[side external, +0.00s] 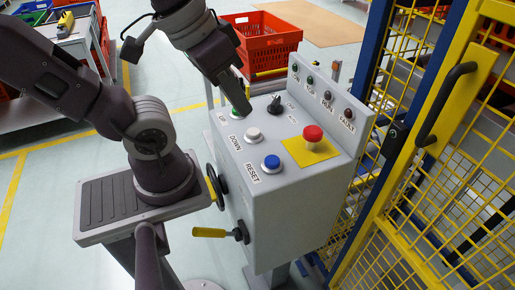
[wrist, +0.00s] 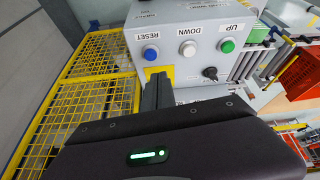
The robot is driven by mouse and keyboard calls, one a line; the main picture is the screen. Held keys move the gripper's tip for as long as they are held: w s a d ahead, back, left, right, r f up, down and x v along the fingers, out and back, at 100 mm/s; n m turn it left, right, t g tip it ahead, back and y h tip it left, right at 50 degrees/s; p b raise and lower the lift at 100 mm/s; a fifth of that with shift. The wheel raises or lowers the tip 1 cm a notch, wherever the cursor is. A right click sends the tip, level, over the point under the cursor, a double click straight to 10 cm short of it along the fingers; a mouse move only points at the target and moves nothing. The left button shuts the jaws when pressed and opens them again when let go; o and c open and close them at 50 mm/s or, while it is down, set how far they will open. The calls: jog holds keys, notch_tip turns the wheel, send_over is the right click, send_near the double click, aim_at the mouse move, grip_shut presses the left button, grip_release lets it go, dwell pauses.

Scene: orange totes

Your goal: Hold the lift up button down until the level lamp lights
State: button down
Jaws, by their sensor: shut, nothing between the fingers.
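The grey control box (side external: 250,190) has a sloped top with a green UP button (side external: 237,113), a white DOWN button (side external: 252,134) and a blue RESET button (side external: 271,162). My gripper (side external: 243,108) is shut and empty, pointing down; in the side view its tip overlaps the green button. In the wrist view the box is upside down, the green button (wrist: 227,45) is fully uncovered, and the fingers (wrist: 158,78) stand to its side, so they look apart from it. Small lamps (side external: 328,95) line the raised back panel; none clearly glows, and their labels are hard to read.
A red mushroom button (side external: 313,133) on a yellow plate (side external: 311,151) and a black selector knob (side external: 274,103) share the panel. A yellow-handled lever (side external: 210,232) sticks out at the front. A yellow mesh fence (side external: 450,170) stands right; a red crate (side external: 268,42) is behind.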

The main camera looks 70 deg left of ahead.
jog(key=w+a+n+g+h, duration=0.1)
jog(key=a+n+h, duration=0.3)
jog(key=a+n, duration=0.5)
jog(key=w+a+n+g+h, duration=0.2)
jog(key=a+n, duration=0.6)
jog(key=n, duration=1.1)
jog(key=w+h, duration=0.2)
jog(key=h, duration=0.1)
jog(key=shift+w+a+f, duration=0.2)
jog(key=shift+a+f, duration=0.15)
jog(key=shift+a, duration=0.05)
jog(key=shift+f, duration=4.4)
jog(key=shift+f, duration=0.4)
